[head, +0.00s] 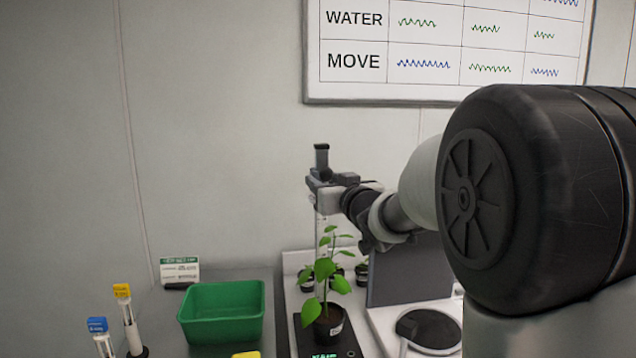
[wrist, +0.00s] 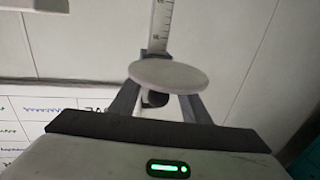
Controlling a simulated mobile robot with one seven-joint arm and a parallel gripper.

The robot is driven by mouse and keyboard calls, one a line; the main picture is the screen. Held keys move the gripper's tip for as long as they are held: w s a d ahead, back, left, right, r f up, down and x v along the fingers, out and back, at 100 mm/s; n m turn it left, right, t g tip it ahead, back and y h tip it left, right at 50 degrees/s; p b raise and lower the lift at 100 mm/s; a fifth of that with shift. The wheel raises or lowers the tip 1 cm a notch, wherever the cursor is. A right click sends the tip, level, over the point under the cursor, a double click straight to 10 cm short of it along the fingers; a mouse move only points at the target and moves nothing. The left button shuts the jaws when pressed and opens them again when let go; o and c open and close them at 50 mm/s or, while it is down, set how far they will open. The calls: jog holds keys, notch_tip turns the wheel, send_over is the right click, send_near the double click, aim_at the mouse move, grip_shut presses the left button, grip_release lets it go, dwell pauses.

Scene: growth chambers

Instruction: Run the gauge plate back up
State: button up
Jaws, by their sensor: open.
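The gauge plate (wrist: 168,76) is a pale round disc at the foot of the visible stretch of ruler (wrist: 160,25) in the wrist view. My gripper (head: 320,184) is near the top of the ruler (head: 319,228) in the head view, above the potted plant (head: 324,270). In the wrist view its two fingers are spread apart, on either side of a dark knob (wrist: 155,98) below the plate. The plate overlaps the fingers there, so contact cannot be told. In the head view I cannot make out the plate apart from my gripper.
A green bin (head: 222,312) stands left of the plant. Yellow- and blue-topped tags (head: 122,291) stand at the far left. Smaller plants (head: 361,272) are behind the plant, and a grey panel (head: 408,272) is to its right. A whiteboard (head: 450,50) hangs on the wall.

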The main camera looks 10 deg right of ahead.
aim_at(328, 169)
jog(key=shift+c, duration=0.3)
grip_shut()
jog(key=shift+r+p, duration=1)
jog(key=shift+r, duration=0.65)
jog(key=shift+c, duration=0.2)
grip_release()
jog(key=shift+o, duration=0.5)
jog(key=shift+f, duration=0.1)
